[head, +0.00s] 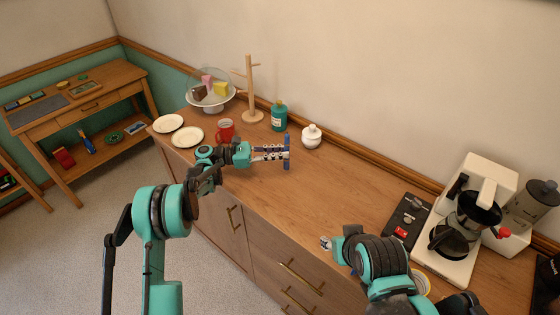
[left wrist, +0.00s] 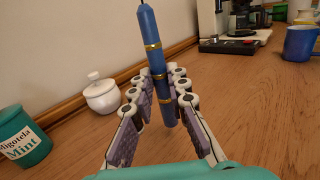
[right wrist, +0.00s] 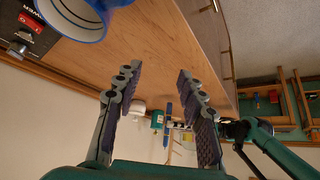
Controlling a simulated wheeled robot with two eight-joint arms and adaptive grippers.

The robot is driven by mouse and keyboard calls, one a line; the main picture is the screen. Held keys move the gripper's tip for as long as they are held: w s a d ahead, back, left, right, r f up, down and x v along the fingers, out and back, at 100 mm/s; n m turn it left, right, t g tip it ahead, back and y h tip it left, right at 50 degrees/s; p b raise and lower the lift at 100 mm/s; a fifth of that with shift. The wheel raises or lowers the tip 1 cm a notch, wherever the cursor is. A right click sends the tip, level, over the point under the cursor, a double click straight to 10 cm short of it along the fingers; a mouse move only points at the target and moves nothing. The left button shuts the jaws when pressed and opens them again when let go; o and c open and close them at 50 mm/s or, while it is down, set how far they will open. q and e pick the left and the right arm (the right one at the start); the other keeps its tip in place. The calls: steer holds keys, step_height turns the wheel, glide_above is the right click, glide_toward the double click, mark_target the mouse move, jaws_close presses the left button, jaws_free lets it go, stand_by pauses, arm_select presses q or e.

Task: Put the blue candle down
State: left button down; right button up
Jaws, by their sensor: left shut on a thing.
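The blue candle (head: 287,152) is a slim stick with gold bands, upright over the wooden sideboard top (head: 325,185). My left gripper (head: 272,153) is shut around its middle. In the left wrist view the candle (left wrist: 150,42) stands between the two fingers, leaning slightly in the picture. Its lower end shows below the fingers; I cannot tell whether it touches the wood. The candle also shows small in the right wrist view (right wrist: 168,114). My right gripper (right wrist: 160,82) is open and empty, over the front part of the sideboard.
A red mug (head: 226,128), a teal mint canister (head: 278,117), a white lidded pot (head: 312,136) and a wooden mug tree (head: 250,95) stand near the left gripper. A coffee maker (head: 470,222) is at the right. A blue mug (right wrist: 75,18) is near the right gripper. The middle of the top is clear.

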arm_select(q)
step_height(320, 180, down, 3)
steer(key=shift+f+b, duration=0.1)
steer(key=shift+b, duration=0.4)
steer(key=c, duration=1.5)
jaws_free()
steer(key=shift+a, duration=0.1)
